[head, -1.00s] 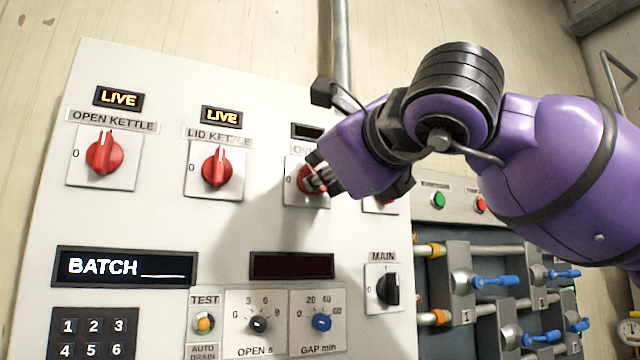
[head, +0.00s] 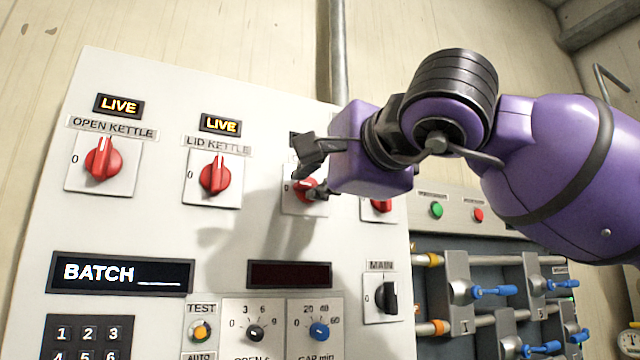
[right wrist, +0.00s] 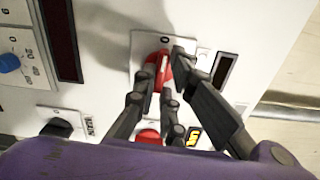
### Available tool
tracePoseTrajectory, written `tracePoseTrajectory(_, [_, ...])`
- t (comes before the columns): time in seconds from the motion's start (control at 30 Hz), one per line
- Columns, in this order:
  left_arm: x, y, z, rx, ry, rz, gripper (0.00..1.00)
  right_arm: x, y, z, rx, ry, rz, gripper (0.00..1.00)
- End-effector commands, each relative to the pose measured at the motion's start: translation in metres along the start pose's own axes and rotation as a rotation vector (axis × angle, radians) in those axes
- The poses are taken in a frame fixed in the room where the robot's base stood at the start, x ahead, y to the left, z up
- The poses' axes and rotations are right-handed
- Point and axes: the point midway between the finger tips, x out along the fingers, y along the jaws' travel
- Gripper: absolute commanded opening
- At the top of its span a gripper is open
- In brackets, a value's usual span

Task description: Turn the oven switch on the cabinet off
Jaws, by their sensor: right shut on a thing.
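The oven switch (head: 304,189) is a red knob on a white plate, third in the top row of the cabinet (head: 226,255). Its name label is mostly hidden behind my right gripper (head: 313,178). That gripper is shut on the knob, one finger above and one below it. In the right wrist view, the fingers of the gripper (right wrist: 165,82) flank the red knob (right wrist: 153,68). A pale line on the knob runs roughly toward the 0 mark. The small window by this switch (right wrist: 222,70) is dark. My left gripper is not in view.
The open kettle switch (head: 103,159) and lid kettle switch (head: 215,175) stand to the left, each under a lit LIVE window. Another red knob (head: 382,206) is close on the right. A black main switch (head: 386,297) sits below. Valves with blue handles (head: 494,291) are at lower right.

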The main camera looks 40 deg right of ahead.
Motion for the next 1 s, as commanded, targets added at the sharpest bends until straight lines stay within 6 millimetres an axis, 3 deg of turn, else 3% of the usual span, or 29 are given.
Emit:
tracePoseTrajectory(0.73, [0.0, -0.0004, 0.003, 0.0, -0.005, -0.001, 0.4, 0.0001, 0.0002, -0.0002, -0.088, 0.001, 0.001, 0.0])
tracePoseTrajectory(0.77, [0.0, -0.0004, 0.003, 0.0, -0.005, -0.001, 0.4, 0.0001, 0.0002, -0.0002, -0.088, 0.001, 0.001, 0.13])
tracePoseTrajectory(0.87, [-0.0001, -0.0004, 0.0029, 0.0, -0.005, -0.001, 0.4, 0.0001, 0.0001, -0.0002, -0.087, 0.001, 0.001, 0.26])
tracePoseTrajectory(1.0, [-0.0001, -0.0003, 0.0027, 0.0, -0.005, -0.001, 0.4, 0.0001, 0.0, -0.0001, -0.087, 0.001, 0.001, 0.29])
